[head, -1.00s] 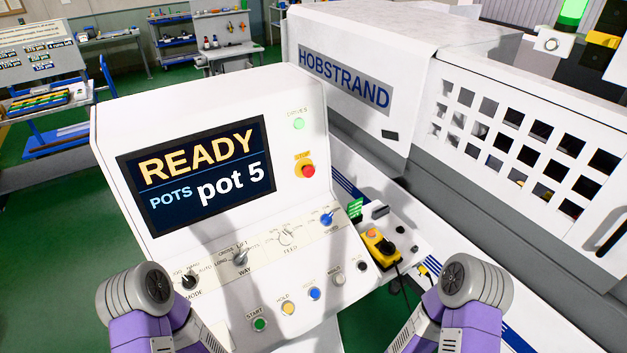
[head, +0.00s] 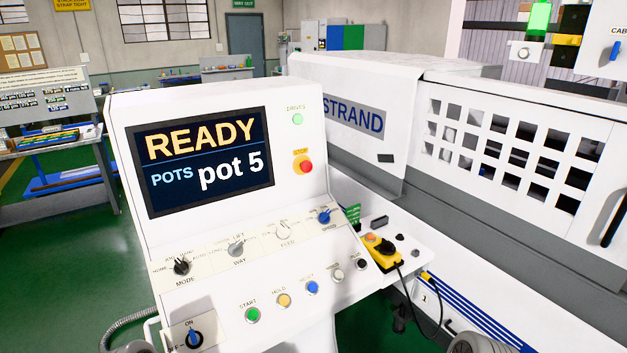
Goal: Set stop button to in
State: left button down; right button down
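The stop button (head: 306,167) is a red mushroom knob on a yellow base, at the right side of the upright face of the white control panel (head: 290,113). It stands to the right of the screen (head: 205,160), which reads READY, POTS, pot 5. I cannot tell from here whether the knob is pressed in. Neither gripper shows in the head view; only small grey parts of my arms show at the bottom edge, well below and apart from the button.
The lower panel carries a green start button (head: 253,314), several other buttons and rotary knobs. A yellow pendant box (head: 383,256) with a cable sits on a ledge to the right. The white machine (head: 460,85) stands behind. Green floor at left is open.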

aim_at(307, 166)
jog(key=k, duration=0.5)
jog(key=z, duration=1.35)
jog(key=i, duration=1.35)
jog(key=u, duration=2.8)
